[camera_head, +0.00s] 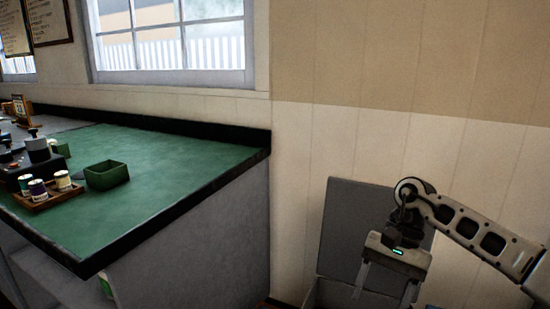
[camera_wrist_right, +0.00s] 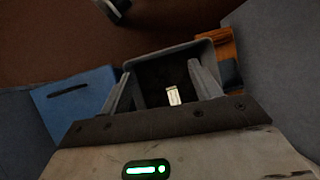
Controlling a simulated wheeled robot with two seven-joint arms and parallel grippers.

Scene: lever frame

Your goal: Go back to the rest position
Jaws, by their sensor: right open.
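My right gripper (camera_head: 384,289) is at the lower right of the head view, fingers pointing down, above a grey open-topped bin (camera_head: 325,292) on the floor side of the counter. In the right wrist view its fingers (camera_wrist_right: 162,75) are apart, with nothing between them. Below them the dark bin (camera_wrist_right: 180,52) shows, with a small pale item (camera_wrist_right: 173,96) lying inside; I cannot tell what it is. My left gripper is in neither view.
A green-topped counter (camera_head: 165,170) fills the left. It bears a green box (camera_head: 106,175) and a wooden tray (camera_head: 40,200) with several small jars. A grey upright panel (camera_head: 345,225) stands behind the bin. A blue box (camera_wrist_right: 75,103) is beside it in the wrist view.

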